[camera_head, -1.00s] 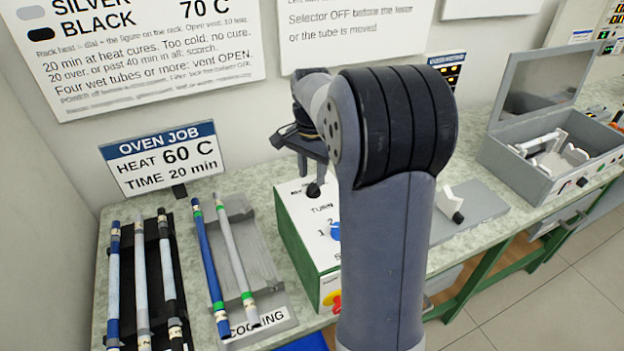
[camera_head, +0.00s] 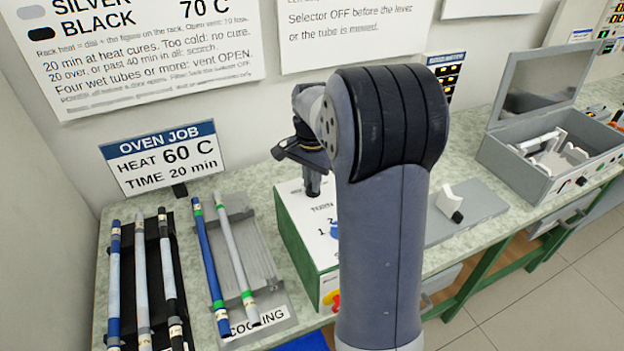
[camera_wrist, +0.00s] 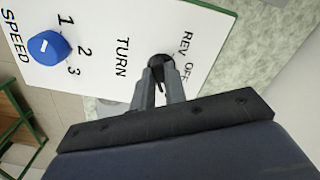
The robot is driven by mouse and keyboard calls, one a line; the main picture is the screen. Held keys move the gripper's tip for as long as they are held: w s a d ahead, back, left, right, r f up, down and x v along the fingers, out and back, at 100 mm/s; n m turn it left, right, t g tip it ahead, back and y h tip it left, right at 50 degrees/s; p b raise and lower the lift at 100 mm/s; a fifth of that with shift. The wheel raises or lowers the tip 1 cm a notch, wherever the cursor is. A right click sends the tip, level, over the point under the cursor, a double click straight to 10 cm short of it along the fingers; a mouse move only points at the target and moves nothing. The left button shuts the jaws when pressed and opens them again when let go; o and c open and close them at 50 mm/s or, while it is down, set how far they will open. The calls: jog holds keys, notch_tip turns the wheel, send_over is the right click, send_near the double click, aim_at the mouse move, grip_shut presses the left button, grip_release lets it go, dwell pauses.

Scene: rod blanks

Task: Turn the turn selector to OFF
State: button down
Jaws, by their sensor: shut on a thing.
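The turn selector (camera_wrist: 161,61) is a small black knob on the white top of a green-sided box (camera_head: 312,235). In the wrist view it sits beside the printed words TURN, REV and OFF. My gripper (camera_wrist: 161,72) is shut on the knob, with one finger on each side. In the head view my gripper (camera_head: 313,188) points down at the box top and hides the knob. The fingers cover part of the knob, and I cannot tell which mark it points to. A blue speed knob (camera_wrist: 48,47) with marks 1, 2, 3 is on the same panel.
A dark rack (camera_head: 158,290) and a grey cooling rack (camera_head: 258,255) with coloured tubes stand left of the box. An oven job sign (camera_head: 160,158) is behind them. A grey open-lidded box (camera_head: 545,165) stands at the right. My arm hides the middle of the bench.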

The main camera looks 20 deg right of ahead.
dwell(0.4)
jog(key=n+p, duration=0.1)
jog(key=n, duration=0.4)
jog(key=shift+d+r+n, duration=0.1)
jog(key=shift+n, duration=0.2)
jog(key=n+p, duration=0.1)
jog(key=n, duration=0.5)
jog(key=shift+s+d, duration=0.1)
dwell(0.4)
jog(key=c, duration=1.4)
grip_release()
jog(key=shift+c, duration=0.2)
